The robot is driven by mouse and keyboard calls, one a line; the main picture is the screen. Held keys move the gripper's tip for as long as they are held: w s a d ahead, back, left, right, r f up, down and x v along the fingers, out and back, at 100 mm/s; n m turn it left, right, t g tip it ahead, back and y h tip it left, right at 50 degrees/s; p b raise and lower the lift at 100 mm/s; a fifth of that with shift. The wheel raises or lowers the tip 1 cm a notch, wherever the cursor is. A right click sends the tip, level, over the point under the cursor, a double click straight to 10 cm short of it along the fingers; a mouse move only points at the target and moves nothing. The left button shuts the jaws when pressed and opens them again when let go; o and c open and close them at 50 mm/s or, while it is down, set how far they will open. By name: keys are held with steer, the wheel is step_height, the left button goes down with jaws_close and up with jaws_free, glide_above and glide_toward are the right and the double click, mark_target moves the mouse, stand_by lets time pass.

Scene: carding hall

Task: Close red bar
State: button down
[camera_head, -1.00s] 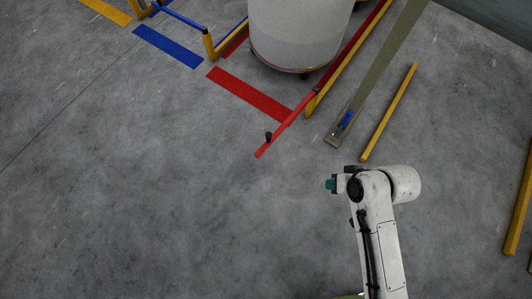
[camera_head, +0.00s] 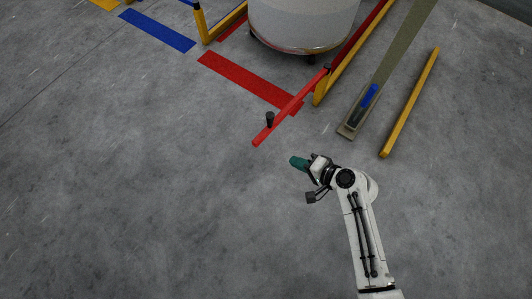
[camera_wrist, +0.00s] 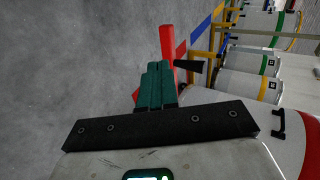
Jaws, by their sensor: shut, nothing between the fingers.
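The red bar (camera_head: 292,108) reaches out over the floor past a yellow post (camera_head: 320,89), its free end at lower left. A black knob (camera_head: 270,119) stands up near that end. My gripper (camera_head: 293,160) has green fingers, held together and empty, a little below and right of the bar's end in the head view, apart from it there. In the wrist view the fingers (camera_wrist: 156,84) overlap part of the red bar (camera_wrist: 167,42), and the black knob (camera_wrist: 187,66) shows just right of them. I cannot tell contact from this view.
A large white drum (camera_head: 303,22) stands behind the bar. A red floor stripe (camera_head: 245,80) runs to the bar's left, with a blue stripe (camera_head: 157,30) beyond. A yellow rail (camera_head: 410,103) lies at right. The floor at left and front is clear.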

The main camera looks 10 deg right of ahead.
step_height(320, 180, down, 2)
steer(key=b, duration=0.6)
glide_toward(259, 143)
steer(key=shift+m, duration=0.3)
steer(key=x, duration=0.3)
steer(key=f+x, duration=0.1)
steer(key=x, duration=0.1)
steer(key=shift+s, duration=0.2)
steer(key=shift+w+a+t+b, duration=0.3)
steer(key=shift+w+a, duration=0.1)
steer(key=shift+w, duration=0.1)
